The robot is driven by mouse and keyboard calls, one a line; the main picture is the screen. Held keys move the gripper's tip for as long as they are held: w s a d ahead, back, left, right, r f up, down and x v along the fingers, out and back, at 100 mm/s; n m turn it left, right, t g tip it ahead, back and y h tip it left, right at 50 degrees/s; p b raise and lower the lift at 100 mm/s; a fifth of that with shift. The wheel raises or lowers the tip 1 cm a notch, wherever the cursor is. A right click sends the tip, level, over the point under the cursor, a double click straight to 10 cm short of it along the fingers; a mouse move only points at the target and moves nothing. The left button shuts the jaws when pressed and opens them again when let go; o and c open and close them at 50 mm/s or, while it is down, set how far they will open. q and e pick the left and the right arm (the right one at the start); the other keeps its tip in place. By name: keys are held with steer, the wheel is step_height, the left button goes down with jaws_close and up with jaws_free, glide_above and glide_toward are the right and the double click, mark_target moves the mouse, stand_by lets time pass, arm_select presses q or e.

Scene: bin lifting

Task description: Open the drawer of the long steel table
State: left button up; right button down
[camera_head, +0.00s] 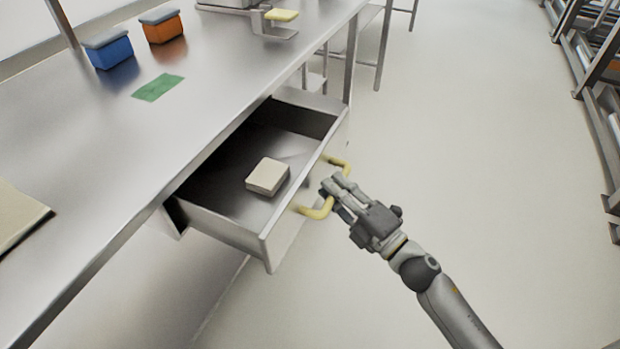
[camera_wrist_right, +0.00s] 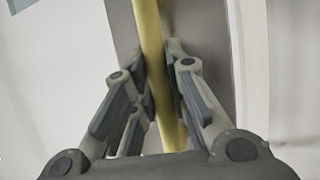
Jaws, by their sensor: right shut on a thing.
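The long steel table (camera_head: 110,150) runs across the left of the head view. Its drawer (camera_head: 225,230) is pulled well out from under the table edge. A beige box (camera_head: 267,176) lies inside it. The drawer's yellow handle (camera_head: 317,211) is on its front, and it also shows in the right wrist view (camera_wrist_right: 150,45). My right gripper (camera_head: 334,190) is at the middle of the handle. In the right wrist view its fingers (camera_wrist_right: 160,85) are on both sides of the yellow bar, shut on it. My left gripper is in neither view.
On the table stand a blue bin (camera_head: 110,53) and an orange bin (camera_head: 163,30), with a green patch (camera_head: 158,87) in front. A scale-like device (camera_head: 255,15) is at the far end. Shelving (camera_head: 595,70) lines the right; the floor (camera_head: 480,150) between is clear.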

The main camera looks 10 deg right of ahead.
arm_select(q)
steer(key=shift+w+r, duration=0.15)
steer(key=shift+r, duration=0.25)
arm_select(e)
steer(key=shift+s+d, duration=0.8)
steer(key=shift+d, duration=0.25)
steer(key=shift+s+d, duration=0.75)
steer(key=shift+d, duration=0.3)
steer(key=c, duration=1.4)
jaws_free()
steer(key=v, duration=1.2)
